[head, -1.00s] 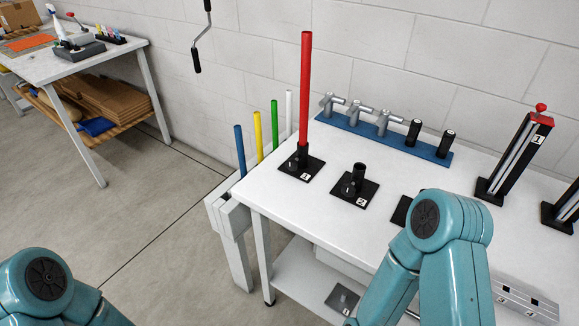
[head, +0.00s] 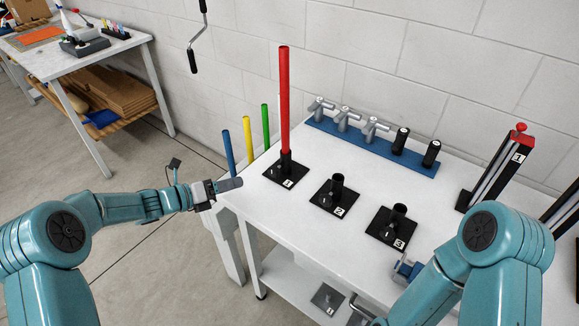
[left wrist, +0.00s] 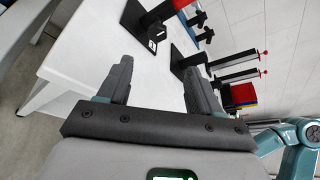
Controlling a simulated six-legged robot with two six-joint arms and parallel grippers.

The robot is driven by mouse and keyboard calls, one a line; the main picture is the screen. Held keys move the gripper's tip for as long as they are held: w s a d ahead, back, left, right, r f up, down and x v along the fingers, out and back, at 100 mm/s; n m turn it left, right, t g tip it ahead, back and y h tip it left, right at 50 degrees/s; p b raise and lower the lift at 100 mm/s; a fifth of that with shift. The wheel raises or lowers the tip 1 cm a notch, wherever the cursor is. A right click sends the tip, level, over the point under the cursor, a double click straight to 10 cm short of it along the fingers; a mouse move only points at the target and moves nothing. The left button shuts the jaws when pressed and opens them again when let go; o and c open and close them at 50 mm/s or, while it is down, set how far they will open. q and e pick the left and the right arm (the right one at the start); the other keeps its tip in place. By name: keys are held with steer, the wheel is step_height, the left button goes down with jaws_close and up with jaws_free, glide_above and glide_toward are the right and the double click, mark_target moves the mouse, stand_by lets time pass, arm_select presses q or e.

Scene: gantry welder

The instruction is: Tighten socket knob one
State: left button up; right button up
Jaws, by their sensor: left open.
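Socket one is a black holder on a square plate (head: 286,175) labelled 1, at the table's left end. A long red tube (head: 284,100) stands upright in it. Its small dark knob (head: 274,171) is at the holder's left side and hard to make out. My left gripper (head: 230,184) is open and empty above the table's left corner, left of the plate and apart from it. In the left wrist view its two fingers (left wrist: 158,88) are spread with bare white table between them, and the plate (left wrist: 155,42) lies ahead.
Socket two (head: 335,196) and socket three (head: 393,227) stand empty to the right. A blue rack (head: 372,148) lies along the back. Blue, yellow and green tubes (head: 248,137) stand beyond the left edge. A blue item (head: 406,267) is at the front edge.

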mark_target(271, 172)
arm_select(q)
steer(key=x, duration=0.5)
steer(key=p+x, duration=0.1)
steer(key=x, duration=0.3)
steer(key=p+x, duration=0.1)
steer(key=x, duration=0.4)
steer(key=shift+w+f, duration=0.2)
steer(key=shift+w, duration=0.25)
steer(key=shift+w+d, duration=0.2)
steer(key=shift+d+f, duration=0.1)
steer(key=c, duration=1)
